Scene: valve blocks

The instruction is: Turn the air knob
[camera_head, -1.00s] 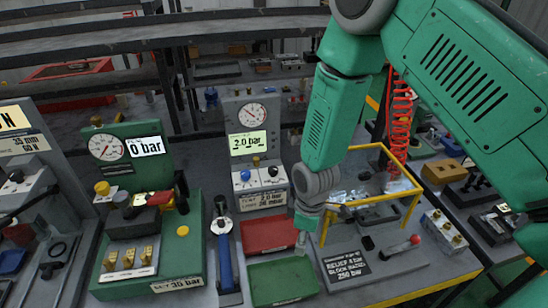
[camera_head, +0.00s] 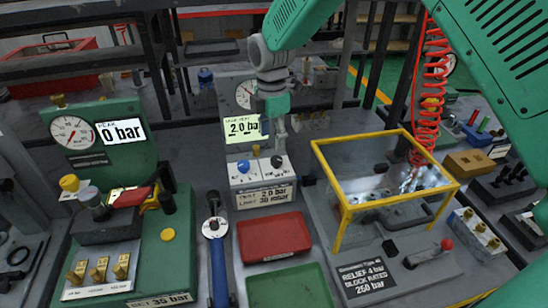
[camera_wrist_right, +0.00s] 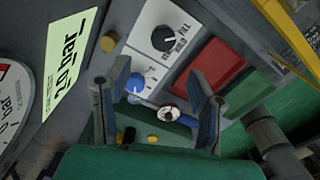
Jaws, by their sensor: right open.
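A white control panel (camera_head: 262,184) under the 2.0 bar display carries a blue knob (camera_head: 243,166) and a black knob (camera_head: 277,161). I cannot read which is labelled air. The wrist view also shows the blue knob (camera_wrist_right: 136,83) and the black knob (camera_wrist_right: 165,38). My right gripper (camera_head: 277,138) is above the panel, near the black knob in the head view. In the wrist view my right gripper (camera_wrist_right: 158,78) is open and empty. The blue knob appears between its fingers, closer to the left one; contact cannot be seen. My left gripper is not in view.
A pressure gauge (camera_head: 244,95) and display (camera_head: 242,129) stand behind the panel, partly hidden by my arm. A red tray (camera_head: 273,237) and green tray (camera_head: 288,289) lie in front. A yellow-framed guard (camera_head: 344,222) stands to the right, and a green test unit (camera_head: 180,255) to the left.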

